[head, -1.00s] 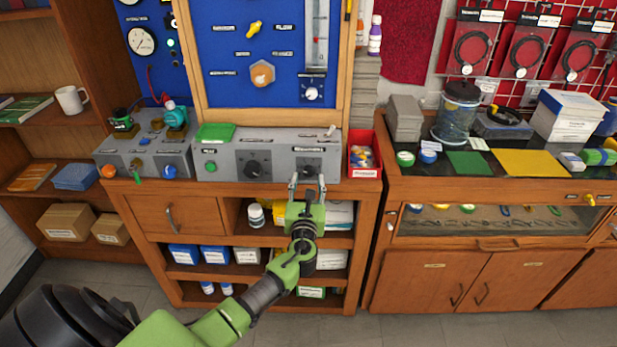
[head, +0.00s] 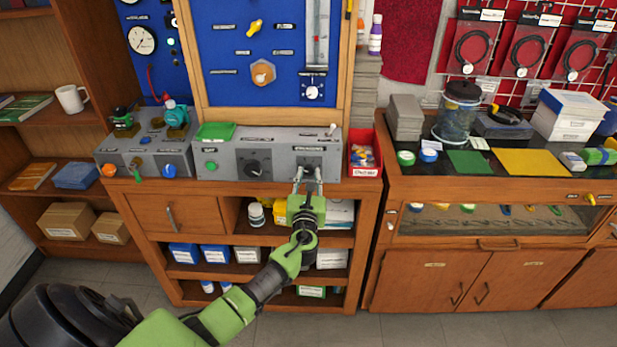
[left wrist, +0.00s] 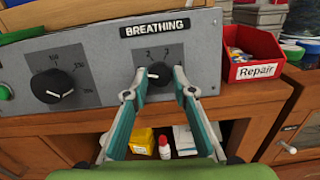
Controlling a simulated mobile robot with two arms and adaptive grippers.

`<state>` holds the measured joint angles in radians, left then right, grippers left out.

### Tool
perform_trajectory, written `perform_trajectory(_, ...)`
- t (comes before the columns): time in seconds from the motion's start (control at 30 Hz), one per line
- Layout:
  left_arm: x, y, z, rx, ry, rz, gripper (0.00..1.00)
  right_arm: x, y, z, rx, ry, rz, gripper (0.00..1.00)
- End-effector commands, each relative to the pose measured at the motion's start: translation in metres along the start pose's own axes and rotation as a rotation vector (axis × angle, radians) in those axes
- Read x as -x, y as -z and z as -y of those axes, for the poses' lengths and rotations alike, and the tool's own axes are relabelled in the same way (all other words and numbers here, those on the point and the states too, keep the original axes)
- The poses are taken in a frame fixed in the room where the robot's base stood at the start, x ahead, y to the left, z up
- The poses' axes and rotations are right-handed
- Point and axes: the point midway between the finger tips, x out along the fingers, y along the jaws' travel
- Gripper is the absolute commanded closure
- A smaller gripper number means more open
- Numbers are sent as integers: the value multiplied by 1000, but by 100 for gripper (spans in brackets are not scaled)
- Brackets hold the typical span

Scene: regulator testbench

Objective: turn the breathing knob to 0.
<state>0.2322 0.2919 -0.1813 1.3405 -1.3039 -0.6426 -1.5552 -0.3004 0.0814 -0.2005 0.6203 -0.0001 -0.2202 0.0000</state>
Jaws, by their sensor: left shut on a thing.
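The breathing knob (left wrist: 159,73) is a small black dial under the BREATHING label (left wrist: 155,28) on the grey panel's right part. Its white mark points left in the left wrist view. In the head view the knob (head: 309,168) shows small above my fingertips. My left gripper (left wrist: 160,79) is shut on the breathing knob, with one finger on each side; it also shows in the head view (head: 308,175). My right gripper is not in view.
A larger black knob (left wrist: 52,84) and a green button (head: 210,166) sit further left on the same panel. A red Repair bin (left wrist: 252,55) stands close on the right. An open shelf with bottles and boxes (head: 247,255) lies below.

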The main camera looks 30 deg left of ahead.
Motion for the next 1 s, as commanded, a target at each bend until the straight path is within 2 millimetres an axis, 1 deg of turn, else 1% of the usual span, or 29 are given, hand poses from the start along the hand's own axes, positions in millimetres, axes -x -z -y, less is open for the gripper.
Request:
perform_trajectory(0.27, 0, 3, 1, 116, -24, 0, 97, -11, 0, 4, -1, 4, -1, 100)
perform_trajectory(0.7, 0, 2, 3, 492, -101, 0, 97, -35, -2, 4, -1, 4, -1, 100)
perform_trajectory(1.0, 0, 0, 4, 712, -145, -1, 97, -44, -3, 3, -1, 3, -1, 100)
